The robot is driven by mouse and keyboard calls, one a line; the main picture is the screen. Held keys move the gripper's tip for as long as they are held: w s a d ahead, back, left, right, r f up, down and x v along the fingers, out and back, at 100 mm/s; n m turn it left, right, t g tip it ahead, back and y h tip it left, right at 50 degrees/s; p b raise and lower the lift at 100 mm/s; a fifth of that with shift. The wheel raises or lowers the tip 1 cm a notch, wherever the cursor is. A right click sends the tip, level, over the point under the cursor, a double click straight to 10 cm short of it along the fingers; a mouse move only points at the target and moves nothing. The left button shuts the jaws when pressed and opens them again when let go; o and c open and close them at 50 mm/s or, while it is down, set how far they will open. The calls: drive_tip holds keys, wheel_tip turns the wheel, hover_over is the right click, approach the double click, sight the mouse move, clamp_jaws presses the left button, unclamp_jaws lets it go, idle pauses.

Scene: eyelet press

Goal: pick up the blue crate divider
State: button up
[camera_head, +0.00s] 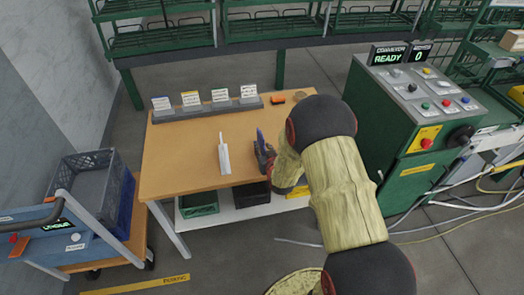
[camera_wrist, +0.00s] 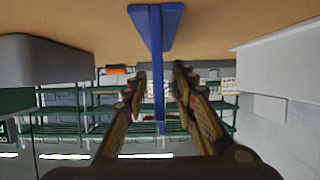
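The blue crate divider (camera_head: 261,138) stands upright on the wooden table, just left of my gripper (camera_head: 265,155) in the head view. In the wrist view, which looks upside down, the divider (camera_wrist: 156,65) shows as a thin blue upright panel with a wider foot at the tabletop. My gripper (camera_wrist: 161,82) is open, with one finger on each side of the panel and a visible gap on both sides. In the head view the fingers hide part of the divider. A similar white piece (camera_head: 223,157) stands to its left.
The table (camera_head: 180,165) holds a grey rack (camera_head: 207,108) of labelled cards and a small orange object (camera_head: 278,100) at the back. A green control cabinet (camera_head: 410,115) stands right. A cart with a grey crate (camera_head: 92,180) stands left. The table's left part is clear.

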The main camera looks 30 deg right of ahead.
drive_tip(key=shift+x, duration=1.1)
drive_tip(key=c, duration=0.3)
drive_tip(key=c, duration=0.4)
clamp_jaws()
